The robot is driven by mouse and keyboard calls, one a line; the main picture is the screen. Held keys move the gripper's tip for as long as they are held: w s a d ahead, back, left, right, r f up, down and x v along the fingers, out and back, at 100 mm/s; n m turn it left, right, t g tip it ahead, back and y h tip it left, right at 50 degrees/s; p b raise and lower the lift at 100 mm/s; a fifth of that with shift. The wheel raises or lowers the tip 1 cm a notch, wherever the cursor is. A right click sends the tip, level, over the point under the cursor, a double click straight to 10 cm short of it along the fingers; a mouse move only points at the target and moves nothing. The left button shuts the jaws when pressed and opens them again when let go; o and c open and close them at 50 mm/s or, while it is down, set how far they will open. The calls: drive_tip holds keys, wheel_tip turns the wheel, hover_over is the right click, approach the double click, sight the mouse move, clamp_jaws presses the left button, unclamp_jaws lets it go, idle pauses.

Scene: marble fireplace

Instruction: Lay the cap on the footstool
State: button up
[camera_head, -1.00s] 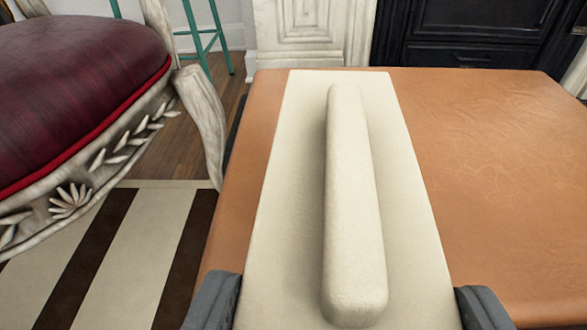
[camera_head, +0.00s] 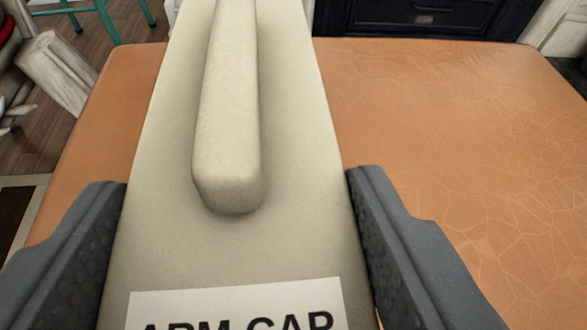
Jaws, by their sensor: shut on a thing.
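The cap (camera_head: 290,130) is a long cream padded piece with a raised ridge (camera_head: 225,150) along it. A white label (camera_head: 240,300) near its close end reads "ARM CAP", partly cut off by the lower edge. My gripper (camera_head: 237,185) has a dark grey finger on each side of the cap and is shut on it. The footstool (camera_head: 450,150) has a tan-orange leather top that shows behind and on both sides of the cap. The cap is over this top; I cannot tell whether it touches it. The cap's far end is cut off at the upper edge.
A pale carved chair leg (camera_head: 60,75) stands close to the footstool's left edge. A green stool frame (camera_head: 105,15) is behind at upper left. A dark fireplace front (camera_head: 420,18) lies beyond the footstool. The leather right of the cap is clear.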

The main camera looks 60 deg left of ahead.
drive_tip(key=shift+w+a, duration=0.1)
drive_tip(key=shift+w, duration=0.05)
wheel_tip(320, 180, down, 4)
drive_tip(key=shift+r+b, duration=0.1)
drive_tip(key=shift+b, duration=0.85)
drive_tip(key=o, duration=1)
drive_tip(key=shift+r, duration=0.1)
drive_tip(key=p+v, duration=0.3)
drive_tip(key=v, duration=0.9)
